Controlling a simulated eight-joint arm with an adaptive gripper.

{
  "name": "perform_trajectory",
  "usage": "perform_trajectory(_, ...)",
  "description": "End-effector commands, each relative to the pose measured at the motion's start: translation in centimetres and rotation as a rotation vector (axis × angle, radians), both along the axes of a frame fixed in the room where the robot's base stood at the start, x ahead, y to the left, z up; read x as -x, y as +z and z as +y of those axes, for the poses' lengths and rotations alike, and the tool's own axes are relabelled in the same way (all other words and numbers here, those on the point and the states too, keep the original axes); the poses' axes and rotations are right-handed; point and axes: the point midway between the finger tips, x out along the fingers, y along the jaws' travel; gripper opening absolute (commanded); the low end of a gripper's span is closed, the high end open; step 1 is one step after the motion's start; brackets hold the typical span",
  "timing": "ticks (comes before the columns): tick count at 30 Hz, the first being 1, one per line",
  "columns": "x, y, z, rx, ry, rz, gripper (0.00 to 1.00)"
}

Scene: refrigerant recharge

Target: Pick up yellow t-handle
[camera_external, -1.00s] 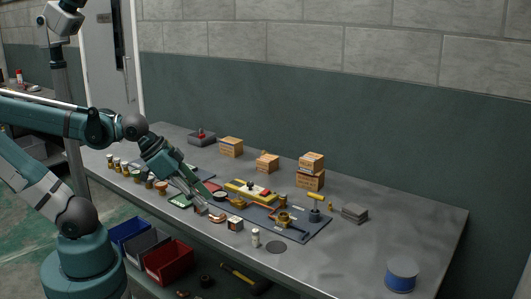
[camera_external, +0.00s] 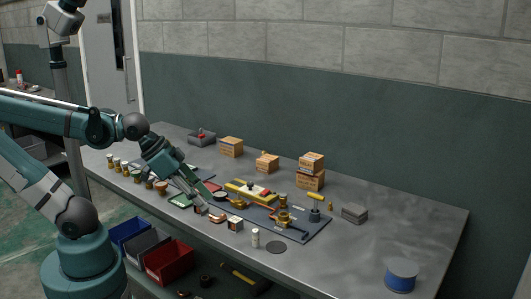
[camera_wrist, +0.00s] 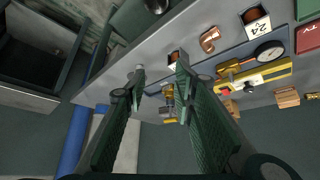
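The yellow t-handle (camera_external: 316,195) stands on a dark round base near the right end of the dark mat (camera_external: 311,236). In the wrist view, a small yellow piece (camera_wrist: 170,120) beside the right finger seems to be the same handle, partly hidden. My gripper (camera_external: 206,206) is over the left part of the mat, well to the left of the handle and apart from it. The wrist view shows its two green-padded fingers (camera_wrist: 160,88) wide apart with nothing gripped between them.
Near the handle are a brass valve (camera_external: 283,217), a grey block (camera_external: 355,213) and stacked cardboard boxes (camera_external: 310,172). The bench's right side is mostly clear, except for a blue spool (camera_external: 401,274).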

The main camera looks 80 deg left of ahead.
Motion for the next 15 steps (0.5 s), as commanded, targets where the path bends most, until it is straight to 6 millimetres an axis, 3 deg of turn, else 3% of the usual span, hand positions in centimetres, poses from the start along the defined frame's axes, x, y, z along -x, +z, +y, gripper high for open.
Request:
perform_trajectory(8, -1.9, 0.4, -0.4, 0.114, 0.096, 0.019, 0.27)
perform_trajectory(15, -4.8, 0.7, -0.9, 0.286, 0.241, 0.052, 0.27)
